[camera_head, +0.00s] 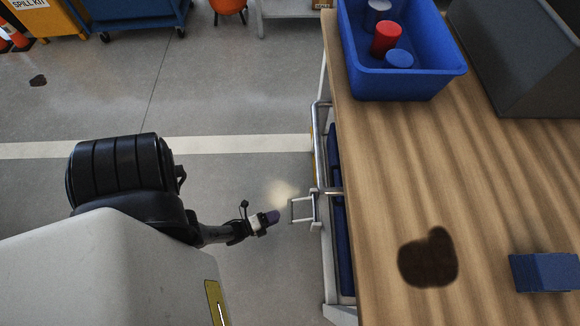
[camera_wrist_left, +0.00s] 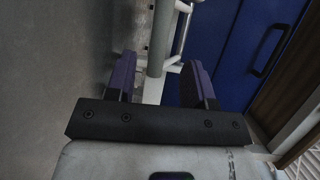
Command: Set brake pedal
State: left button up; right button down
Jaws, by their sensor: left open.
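A small light metal pedal-like frame (camera_head: 303,208) sticks out from the left side of the workbench cart; I take it to be the brake pedal. My left gripper (camera_head: 271,217) is just left of it, pointing at it, with a small gap between them. In the left wrist view the two purple fingers (camera_wrist_left: 158,78) are spread apart and empty. Past the fingertips in that view stand a grey metal post (camera_wrist_left: 160,40) and a thin bent metal bar (camera_wrist_left: 183,28). Whether either touches the fingers I cannot tell. My right gripper is in neither view.
The wooden worktop (camera_head: 385,190) bears a blue bin (camera_head: 410,83) with several cylinders, a grey case (camera_head: 520,60), a blue block (camera_head: 545,272) and a dark stain. A blue cabinet front (camera_wrist_left: 240,45) lies under the top.

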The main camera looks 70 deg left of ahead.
aim_at(290, 212)
pick_arm(q)
jog(key=shift+w+a+f+b, duration=0.15)
jog(key=shift+w+b, duration=0.1)
jog(key=shift+w, duration=0.9)
jog(key=shift+w+f+b, duration=0.1)
jog(key=shift+w+b, duration=0.1)
jog(key=shift+w, duration=0.95)
jog(key=shift+w+a+f+b, duration=0.15)
jog(key=shift+w+b, duration=0.1)
jog(key=shift+w, duration=0.9)
jog(key=shift+d, duration=0.1)
grip_shut()
